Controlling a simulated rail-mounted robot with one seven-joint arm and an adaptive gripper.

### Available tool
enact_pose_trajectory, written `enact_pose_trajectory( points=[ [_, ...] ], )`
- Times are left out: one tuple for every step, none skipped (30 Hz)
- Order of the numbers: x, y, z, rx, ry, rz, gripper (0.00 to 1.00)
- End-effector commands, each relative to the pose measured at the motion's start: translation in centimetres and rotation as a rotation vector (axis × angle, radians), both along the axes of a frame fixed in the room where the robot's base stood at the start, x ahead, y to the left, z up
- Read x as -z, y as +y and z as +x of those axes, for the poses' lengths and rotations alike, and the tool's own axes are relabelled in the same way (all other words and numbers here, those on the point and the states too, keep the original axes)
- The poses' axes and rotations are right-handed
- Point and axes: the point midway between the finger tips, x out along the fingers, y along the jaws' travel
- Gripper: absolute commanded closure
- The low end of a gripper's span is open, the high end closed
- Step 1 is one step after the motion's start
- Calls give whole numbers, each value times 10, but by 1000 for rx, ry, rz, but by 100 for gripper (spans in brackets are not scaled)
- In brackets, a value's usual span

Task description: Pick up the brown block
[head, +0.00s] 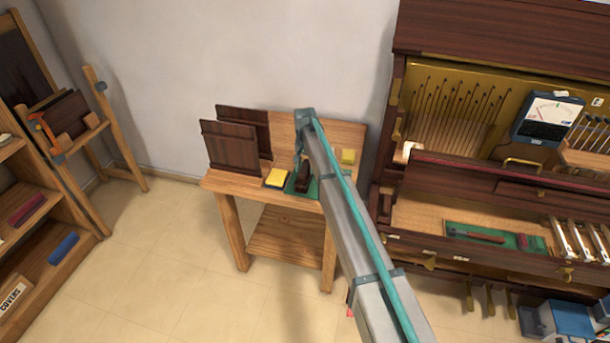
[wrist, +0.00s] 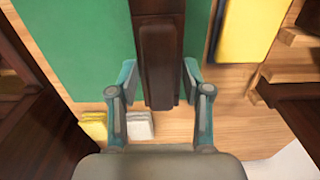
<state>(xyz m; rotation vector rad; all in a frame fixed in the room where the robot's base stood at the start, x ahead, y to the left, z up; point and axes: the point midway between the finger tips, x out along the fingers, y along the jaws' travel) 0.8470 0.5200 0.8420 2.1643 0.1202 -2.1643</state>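The brown block (wrist: 161,60) is dark and long, with a raised narrower top. In the wrist view it runs down from the top edge between the fingers of my gripper (wrist: 160,88). The fingers are spread, with a visible gap on each side of the block, so the gripper is open and empty. In the head view the brown block (head: 304,180) sits on a green mat (head: 314,188) on the small wooden table (head: 238,187). My gripper (head: 299,163) is close above it and partly hidden by my arm. I cannot tell the exact height gap.
A yellow pad (head: 277,178) lies left of the mat, and a yellow block (head: 348,156) stands at the right. Dark upright panels (head: 230,148) stand at the table's left. The opened piano (head: 470,200) is close on the right. Floor (head: 180,270) is clear in front left.

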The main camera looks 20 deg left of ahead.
Motion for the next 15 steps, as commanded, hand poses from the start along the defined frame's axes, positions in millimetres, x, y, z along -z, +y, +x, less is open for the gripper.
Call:
enact_pose_trajectory(
  points=[
    [0, 0, 0, 0, 0, 0, 65],
    [0, 0, 0, 0, 0, 0, 70],
    [0, 0, 0, 0, 0, 0, 76],
    [0, 0, 0, 0, 0, 0, 81],
    [0, 0, 0, 0, 0, 0, 86],
    [0, 0, 0, 0, 0, 0, 93],
    [0, 0, 0, 0, 0, 0, 98],
    [0, 0, 0, 0, 0, 0, 100],
    [0, 0, 0, 0, 0, 0, 100],
    [0, 0, 0, 0, 0, 0, 100],
    [-1, 0, 0, 0, 0, 0, 100],
    [-1, 0, 0, 0, 0, 0, 100],
    [-1, 0, 0, 0, 0, 0, 100],
    [-1, 0, 0, 0, 0, 0, 100],
    [-1, 0, 0, 0, 0, 0, 100]
  ],
)
